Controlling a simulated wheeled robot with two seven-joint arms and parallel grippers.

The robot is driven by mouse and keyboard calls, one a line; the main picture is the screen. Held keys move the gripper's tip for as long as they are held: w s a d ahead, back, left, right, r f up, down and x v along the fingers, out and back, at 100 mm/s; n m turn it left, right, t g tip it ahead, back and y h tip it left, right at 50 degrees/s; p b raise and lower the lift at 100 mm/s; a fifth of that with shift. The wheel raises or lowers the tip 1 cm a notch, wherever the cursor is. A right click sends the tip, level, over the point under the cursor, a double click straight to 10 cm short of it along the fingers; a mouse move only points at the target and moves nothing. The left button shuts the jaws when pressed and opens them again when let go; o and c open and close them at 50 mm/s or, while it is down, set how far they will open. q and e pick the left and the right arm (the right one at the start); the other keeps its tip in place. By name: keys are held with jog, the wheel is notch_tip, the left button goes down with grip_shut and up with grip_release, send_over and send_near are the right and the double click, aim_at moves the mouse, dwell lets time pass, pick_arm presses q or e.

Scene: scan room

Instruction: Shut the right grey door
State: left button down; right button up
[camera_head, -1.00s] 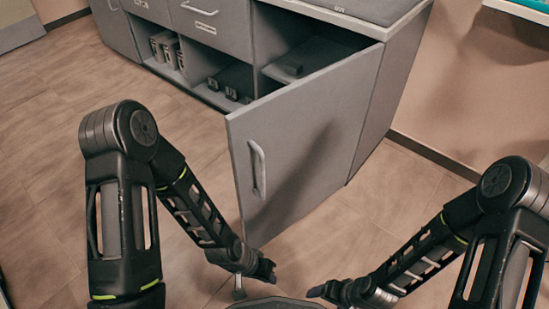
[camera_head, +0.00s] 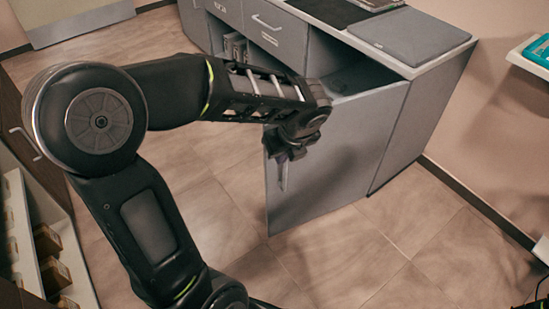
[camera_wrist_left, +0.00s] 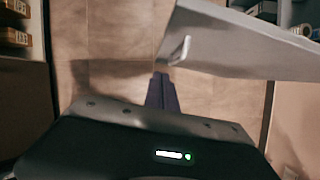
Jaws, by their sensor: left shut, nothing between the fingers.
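The right grey door (camera_head: 345,150) stands wide open, swung out from the grey cabinet. Its bar handle (camera_head: 284,176) is near its free edge. My left gripper (camera_head: 281,157) is shut and empty in front of that free edge, by the handle, and covers the door's upper corner. In the left wrist view, the shut fingers (camera_wrist_left: 161,90) point toward the door (camera_wrist_left: 245,45) just below its handle (camera_wrist_left: 180,50). I cannot tell whether they touch it. My right gripper is out of view.
The grey cabinet's worktop (camera_head: 405,30) carries dark flat items and a grey pad. My left arm hides part of the cabinet front. At left, an open shelf (camera_head: 50,225) holds small boxes.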

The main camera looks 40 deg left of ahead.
pick_arm(q)
jog(key=shift+f, duration=0.1)
jog(key=w+a+f+b, duration=0.3)
jog(key=a+f, duration=0.3)
jog(key=f, duration=0.3)
jog(key=shift+w+a+b, duration=0.35)
jog(key=shift+w+b, duration=0.05)
jog(key=shift+b, duration=0.2)
